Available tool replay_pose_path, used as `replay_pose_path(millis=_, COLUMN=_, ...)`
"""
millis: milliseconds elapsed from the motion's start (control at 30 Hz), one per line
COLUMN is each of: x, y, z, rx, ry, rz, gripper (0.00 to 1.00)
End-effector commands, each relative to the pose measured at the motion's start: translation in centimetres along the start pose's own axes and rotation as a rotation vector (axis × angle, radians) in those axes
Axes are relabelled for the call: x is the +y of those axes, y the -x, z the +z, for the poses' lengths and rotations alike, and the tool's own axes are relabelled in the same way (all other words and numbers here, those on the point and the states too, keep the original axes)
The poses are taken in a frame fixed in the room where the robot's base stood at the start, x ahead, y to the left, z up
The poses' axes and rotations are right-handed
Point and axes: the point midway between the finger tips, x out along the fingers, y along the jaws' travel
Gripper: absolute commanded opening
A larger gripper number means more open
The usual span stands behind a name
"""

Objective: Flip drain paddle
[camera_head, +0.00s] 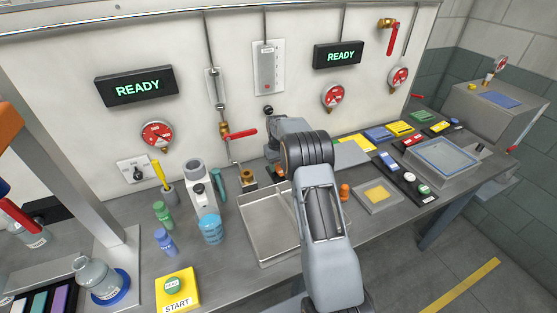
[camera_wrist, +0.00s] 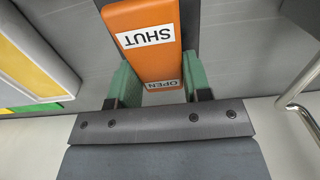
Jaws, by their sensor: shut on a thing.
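The orange drain paddle (camera_wrist: 158,40) fills the top middle of the wrist view. It bears white labels that read SHUT and OPEN, both upside down in this view. The near OPEN end sits between the two green fingertips of my gripper (camera_wrist: 160,86), which is shut on it. In the head view my arm hides most of the gripper and the paddle, near the back of the bench.
A steel tray (camera_head: 246,222) lies left of my arm. A brass fitting (camera_head: 248,177) and a red-handled valve (camera_head: 240,134) are near the wall. A small orange object (camera_head: 344,191) and a yellow-topped plate (camera_head: 377,195) lie to the right. In the wrist view a metal pipe (camera_wrist: 296,90) is at the right.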

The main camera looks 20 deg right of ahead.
Motion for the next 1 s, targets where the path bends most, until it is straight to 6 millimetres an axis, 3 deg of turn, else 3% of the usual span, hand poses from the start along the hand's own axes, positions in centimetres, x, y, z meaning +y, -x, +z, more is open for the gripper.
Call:
replay_pose_path(millis=300, x=0.0, y=0.0, z=0.0, rx=-0.004, ry=0.000, rz=0.001, gripper=0.21)
replay_pose_path(millis=333, x=0.0, y=0.0, z=0.0, rx=-0.004, ry=0.000, rz=0.001, gripper=0.47)
replay_pose_path(millis=567, x=0.0, y=0.0, z=0.0, rx=-0.004, ry=0.000, rz=0.000, gripper=0.69)
replay_pose_path(millis=867, x=0.0, y=0.2, z=0.0, rx=-0.003, ry=0.000, rz=0.001, gripper=0.70)
replay_pose_path(millis=1000, x=0.0, y=1.7, z=-0.1, rx=0.000, ry=0.000, rz=0.001, gripper=0.70)
